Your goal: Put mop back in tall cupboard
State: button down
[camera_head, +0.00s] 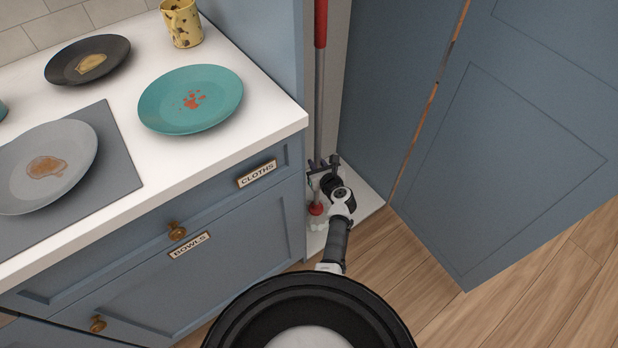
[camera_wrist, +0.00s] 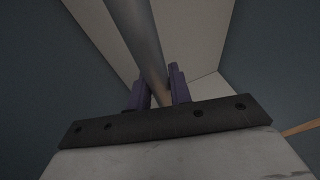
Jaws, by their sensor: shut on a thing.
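The mop (camera_head: 319,95) stands upright inside the tall cupboard, with a grey pole, a red upper grip and a red-and-pale head near the cupboard floor (camera_head: 371,197). My gripper (camera_head: 322,165) reaches into the cupboard and is shut on the lower part of the mop's pole. In the wrist view the grey pole (camera_wrist: 138,40) runs up between the two purple fingers of my gripper (camera_wrist: 158,92). The mop head is partly hidden behind my arm in the head view, so I cannot tell if it touches the cupboard floor. The cupboard door (camera_head: 520,140) stands open at the right.
A white counter (camera_head: 262,110) beside the cupboard holds a teal plate (camera_head: 191,99), a black plate (camera_head: 88,60), a grey plate (camera_head: 45,167) and a spotted yellow mug (camera_head: 182,22). Drawers labelled Cloths and Bowls are below. Bare wood floor (camera_head: 560,270) lies at the lower right.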

notch_tip(320, 180, down, 7)
jog(key=s+a+b, duration=0.1)
jog(key=a+b, duration=0.1)
jog(key=shift+s+a+b, duration=0.3)
jog(key=shift+s+b, duration=0.05)
jog(key=shift+s, duration=0.05)
jog(key=c, duration=1.3)
grip_release()
jog(key=shift+s, duration=0.1)
jog(key=p+v, duration=0.2)
jog(key=v, duration=1)
jog(key=shift+f, duration=0.1)
